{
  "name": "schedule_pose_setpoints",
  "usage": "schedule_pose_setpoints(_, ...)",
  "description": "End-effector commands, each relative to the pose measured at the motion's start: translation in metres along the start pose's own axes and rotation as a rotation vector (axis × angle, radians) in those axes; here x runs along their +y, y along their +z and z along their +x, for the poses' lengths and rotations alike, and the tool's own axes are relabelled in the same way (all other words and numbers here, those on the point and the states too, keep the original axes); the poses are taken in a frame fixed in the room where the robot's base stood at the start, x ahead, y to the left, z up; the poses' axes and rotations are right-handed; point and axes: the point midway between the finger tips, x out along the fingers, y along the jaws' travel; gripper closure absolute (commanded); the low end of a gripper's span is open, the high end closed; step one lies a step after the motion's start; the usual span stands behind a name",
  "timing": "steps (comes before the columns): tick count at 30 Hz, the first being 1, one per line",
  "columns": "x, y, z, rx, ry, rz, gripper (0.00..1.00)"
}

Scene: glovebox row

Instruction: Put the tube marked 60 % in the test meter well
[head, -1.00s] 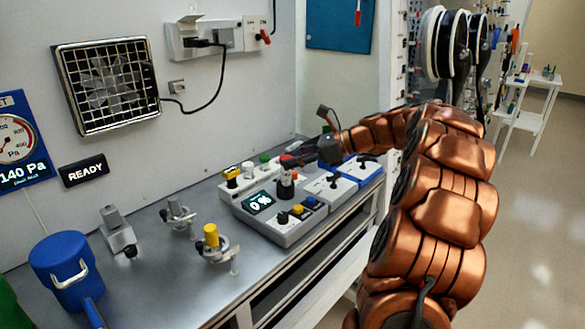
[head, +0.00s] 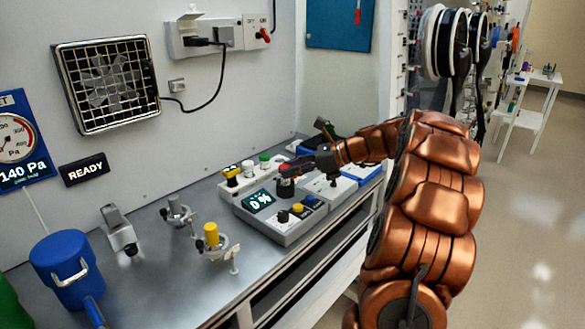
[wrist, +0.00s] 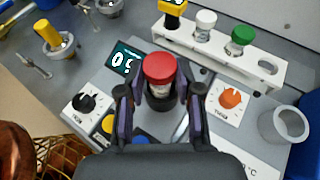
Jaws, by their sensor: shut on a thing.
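A tube with a red cap (wrist: 159,69) stands between the two fingers of my gripper (wrist: 160,100) in the wrist view. The fingers are shut on it. It is upright at the dark round well (head: 287,188) of the test meter (head: 280,232); its lower end is hidden, so I cannot tell how deep it sits. Its marking is not readable.
Behind the meter a white rack (wrist: 185,42) holds yellow (wrist: 173,12), white (wrist: 204,22) and green-capped (wrist: 241,38) tubes and has one empty hole. A grey cup (wrist: 284,124) stands right. Clamps and a blue pot (head: 65,270) are left. The back wall is close.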

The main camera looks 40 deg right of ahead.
Motion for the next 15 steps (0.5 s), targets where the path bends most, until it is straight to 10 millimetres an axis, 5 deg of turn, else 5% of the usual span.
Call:
schedule_pose_setpoints(1,0.0002,-0.0006,0.0005,-0.001,0.001,0.001,0.93)
schedule_pose_setpoints(2,0.0002,-0.0011,0.0005,0.0,0.001,0.0,0.63)
schedule_pose_setpoints(6,0.0001,-0.001,0.0004,0.0,0.001,0.0,0.49)
schedule_pose_setpoints(9,0.0001,-0.001,0.0004,0.0,0.0,0.0,0.4)
schedule_pose_setpoints(15,0.0001,-0.0009,0.0004,0.0,0.0,0.0,0.4)
